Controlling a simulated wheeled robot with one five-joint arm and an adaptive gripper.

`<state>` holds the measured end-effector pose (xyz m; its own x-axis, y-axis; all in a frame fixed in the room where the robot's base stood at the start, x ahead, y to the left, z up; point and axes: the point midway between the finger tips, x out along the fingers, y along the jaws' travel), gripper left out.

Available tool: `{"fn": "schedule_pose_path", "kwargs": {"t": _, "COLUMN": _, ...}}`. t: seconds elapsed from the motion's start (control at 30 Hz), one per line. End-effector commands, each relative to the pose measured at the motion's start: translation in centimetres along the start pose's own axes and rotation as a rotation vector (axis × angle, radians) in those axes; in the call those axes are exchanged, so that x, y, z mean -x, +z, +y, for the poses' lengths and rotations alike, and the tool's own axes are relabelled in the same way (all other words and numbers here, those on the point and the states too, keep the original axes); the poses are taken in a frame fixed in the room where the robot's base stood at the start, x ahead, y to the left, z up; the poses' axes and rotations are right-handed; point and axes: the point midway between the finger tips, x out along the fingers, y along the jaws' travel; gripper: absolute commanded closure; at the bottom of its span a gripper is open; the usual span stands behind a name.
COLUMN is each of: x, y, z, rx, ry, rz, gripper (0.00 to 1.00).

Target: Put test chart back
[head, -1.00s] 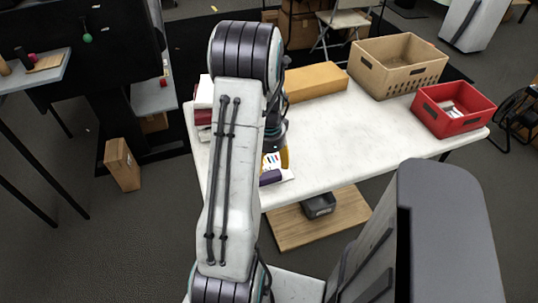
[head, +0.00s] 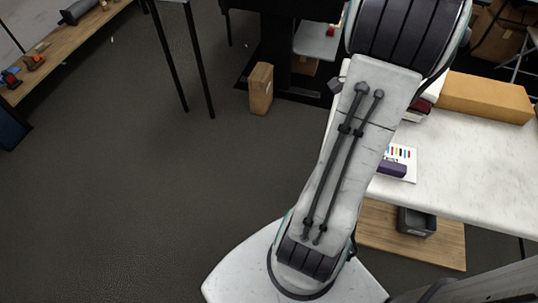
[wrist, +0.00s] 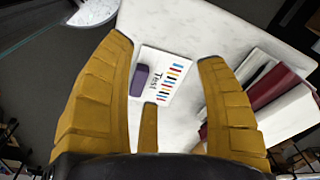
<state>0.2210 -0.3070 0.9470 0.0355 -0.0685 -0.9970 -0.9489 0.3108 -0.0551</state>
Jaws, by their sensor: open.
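The test chart (wrist: 176,75), a white card with coloured bars and the word "Test", lies flat on the white table near its edge. It also shows in the head view (head: 404,155), partly hidden by my arm. A small purple block (wrist: 139,80) lies at the chart's side, overlapping or touching its edge. My gripper (wrist: 165,55) has yellow fingers spread wide and empty, with the chart seen between them. It is apart from the chart. In the head view my arm hides the gripper.
Red and white books (wrist: 270,90) lie on the table beside the right finger. A long tan box (head: 485,98) lies farther back on the table (head: 480,170). A dark bin (head: 416,221) stands on a wooden shelf below. A cardboard box (head: 261,88) stands on open floor at left.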

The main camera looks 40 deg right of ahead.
Motion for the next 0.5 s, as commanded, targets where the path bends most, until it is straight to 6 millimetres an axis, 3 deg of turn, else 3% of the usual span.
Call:
{"fn": "schedule_pose_path", "kwargs": {"t": 0.03, "x": 1.4, "y": 3.0, "z": -1.2, "rx": 0.144, "ry": -0.021, "rz": 0.010, "gripper": 0.34}}
{"fn": "schedule_pose_path", "kwargs": {"t": 0.23, "x": 5.1, "y": 13.2, "z": -2.2, "rx": 0.669, "ry": -0.086, "rz": 0.034, "gripper": 0.34}}
{"fn": "schedule_pose_path", "kwargs": {"t": 0.4, "x": 7.2, "y": 20.6, "z": -0.1, "rx": 1.100, "ry": -0.147, "rz": 0.056, "gripper": 0.34}}
{"fn": "schedule_pose_path", "kwargs": {"t": 0.5, "x": 8.0, "y": 23.7, "z": 1.7, "rx": 1.324, "ry": -0.184, "rz": 0.070, "gripper": 0.34}}
